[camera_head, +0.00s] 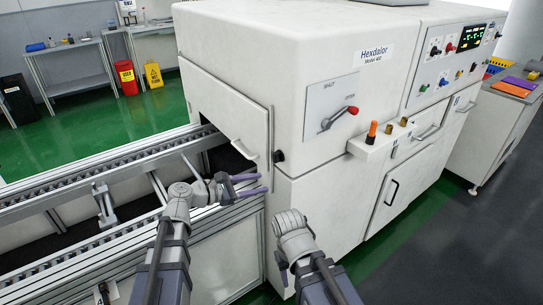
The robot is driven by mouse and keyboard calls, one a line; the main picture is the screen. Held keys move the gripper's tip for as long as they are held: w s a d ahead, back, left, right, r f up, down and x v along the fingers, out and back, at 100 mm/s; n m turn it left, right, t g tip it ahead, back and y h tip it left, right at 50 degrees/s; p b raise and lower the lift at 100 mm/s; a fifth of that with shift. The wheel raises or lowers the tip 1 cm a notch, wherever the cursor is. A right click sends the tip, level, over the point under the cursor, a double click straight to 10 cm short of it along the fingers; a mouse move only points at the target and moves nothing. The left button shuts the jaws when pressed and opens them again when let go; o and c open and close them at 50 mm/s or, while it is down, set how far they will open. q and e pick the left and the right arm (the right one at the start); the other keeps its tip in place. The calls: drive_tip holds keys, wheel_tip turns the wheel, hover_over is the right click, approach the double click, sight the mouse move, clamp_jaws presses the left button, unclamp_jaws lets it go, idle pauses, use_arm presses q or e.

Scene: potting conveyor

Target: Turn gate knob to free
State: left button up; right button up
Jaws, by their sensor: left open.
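A small black knob (279,156) sits on the white machine's front face, just right of the gate (230,118). The gate is a white panel with a pale handle, over the conveyor opening. Which way the knob is turned is too small to tell. My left gripper (267,183) is open and empty. Its purple-tipped fingers point right, below the knob in the picture and apart from it. My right gripper (283,270) is low in front of the machine, mostly hidden by its own arm; its fingers cannot be made out.
A red-tipped lever (340,117) is on a plate right of the knob. A ledge (372,145) with orange and brass pegs juts out beyond it. The conveyor (90,185) runs left from the opening, with a metal bracket (104,203) on it. Floor at the right is clear.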

sight(274, 154)
use_arm(q)
wheel_tip(274, 154, up, 5)
drive_tip(key=w+a+n+t+h, duration=0.2)
drive_tip(key=w+n+t, duration=0.1)
drive_tip(key=n, duration=0.2)
drive_tip(key=shift+s+x, duration=0.25)
drive_tip(key=shift+x, duration=3.7)
drive_tip(key=shift+d, duration=0.15)
clamp_jaws()
